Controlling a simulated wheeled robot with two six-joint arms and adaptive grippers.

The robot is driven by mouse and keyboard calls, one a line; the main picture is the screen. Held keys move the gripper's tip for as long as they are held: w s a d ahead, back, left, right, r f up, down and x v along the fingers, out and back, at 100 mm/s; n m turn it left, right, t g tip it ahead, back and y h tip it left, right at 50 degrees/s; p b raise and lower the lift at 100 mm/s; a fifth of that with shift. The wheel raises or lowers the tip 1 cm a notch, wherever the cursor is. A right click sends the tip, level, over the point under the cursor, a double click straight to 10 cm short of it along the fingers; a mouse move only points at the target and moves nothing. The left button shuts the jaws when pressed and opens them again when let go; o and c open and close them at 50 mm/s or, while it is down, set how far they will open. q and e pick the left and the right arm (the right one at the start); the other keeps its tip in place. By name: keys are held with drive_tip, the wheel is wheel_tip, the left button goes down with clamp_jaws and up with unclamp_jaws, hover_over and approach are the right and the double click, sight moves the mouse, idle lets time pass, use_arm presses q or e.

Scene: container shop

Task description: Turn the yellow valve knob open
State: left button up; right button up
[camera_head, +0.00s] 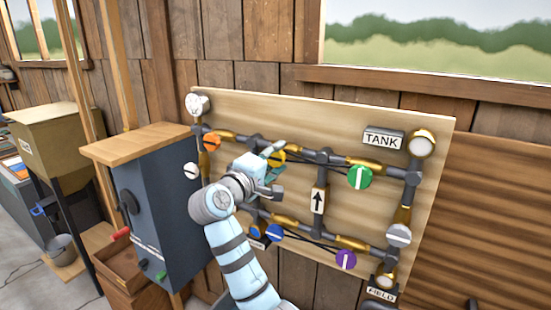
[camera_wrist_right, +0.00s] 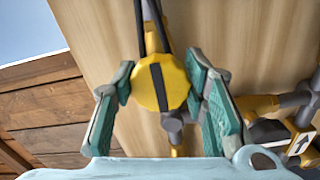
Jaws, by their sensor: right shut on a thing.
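The yellow valve knob (camera_head: 277,157) is on the upper pipe of the wooden panel, partly hidden by my right gripper (camera_head: 271,168). In the right wrist view, the yellow knob (camera_wrist_right: 149,92) faces me, with a dark stripe running nearly upright across it. The teal fingers of my right gripper (camera_wrist_right: 160,78) are closed on the knob from its left and right sides. My left gripper is not in view.
Other knobs are close by: orange (camera_head: 212,142), green (camera_head: 360,177), blue (camera_head: 274,233), purple (camera_head: 346,260) and white (camera_head: 191,170). The TANK sign (camera_head: 383,139) is at upper right. A grey cabinet (camera_head: 150,210) stands left of the panel.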

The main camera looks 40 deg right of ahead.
idle(0.4)
drive_tip(key=o, duration=1.2)
drive_tip(key=v, duration=0.7)
drive_tip(key=shift+a+r, duration=0.1)
drive_tip(key=shift+a, duration=0.3)
drive_tip(key=shift+d, duration=0.2)
drive_tip(key=shift+a, duration=0.1)
